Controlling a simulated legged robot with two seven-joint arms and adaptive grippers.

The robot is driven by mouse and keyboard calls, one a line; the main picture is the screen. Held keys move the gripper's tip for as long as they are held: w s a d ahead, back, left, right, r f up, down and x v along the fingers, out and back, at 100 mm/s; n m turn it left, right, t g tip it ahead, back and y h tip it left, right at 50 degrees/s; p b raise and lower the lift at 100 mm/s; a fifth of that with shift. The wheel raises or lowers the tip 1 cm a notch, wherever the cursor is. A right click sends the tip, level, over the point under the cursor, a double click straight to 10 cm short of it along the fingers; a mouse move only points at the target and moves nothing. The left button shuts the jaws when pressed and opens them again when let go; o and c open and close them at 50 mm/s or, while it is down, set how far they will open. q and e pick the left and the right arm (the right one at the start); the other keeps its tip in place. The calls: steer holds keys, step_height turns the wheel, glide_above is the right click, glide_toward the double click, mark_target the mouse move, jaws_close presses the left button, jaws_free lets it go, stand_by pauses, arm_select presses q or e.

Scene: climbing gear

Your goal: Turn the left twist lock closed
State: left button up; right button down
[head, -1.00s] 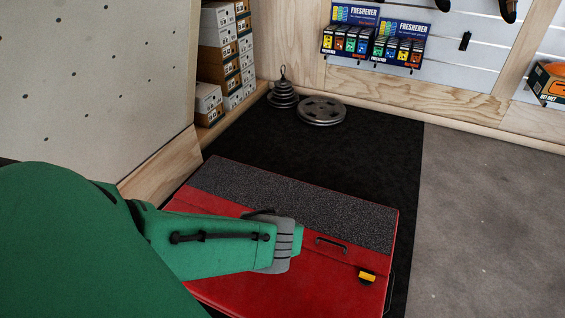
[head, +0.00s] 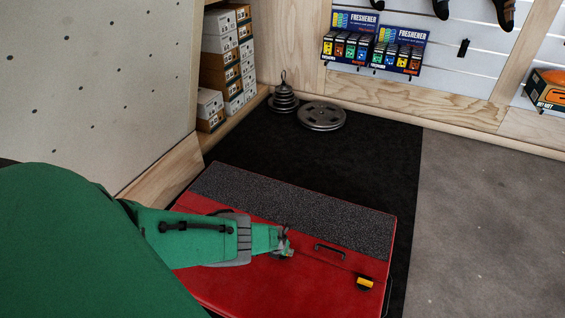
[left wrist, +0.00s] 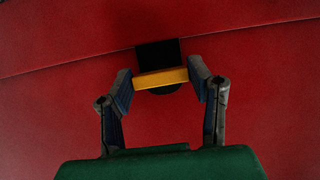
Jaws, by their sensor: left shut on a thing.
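The left twist lock (left wrist: 160,78) shows in the left wrist view as a yellow bar on a black plate on red padding, lying nearly level across the picture. My left gripper (left wrist: 161,72) is shut on it, one finger at each end of the bar. In the head view my left gripper (head: 287,243) reaches down to the red crash pad (head: 245,287) and hides the lock there. Another yellow twist lock (head: 365,283) sits uncovered on the pad to the right. My right gripper is not in view.
A black carry handle (head: 329,251) lies between the two locks. A dark grey strip (head: 290,208) covers the pad's far part. Weight plates (head: 321,116) lie on the black mat behind. A pale climbing wall (head: 90,80) stands at left. Grey floor at right is clear.

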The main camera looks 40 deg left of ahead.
arm_select(q)
steer(key=shift+d+m, duration=0.1)
steer(key=shift+m, duration=0.2)
steer(key=o, duration=1.2)
steer(key=shift+c, duration=0.2)
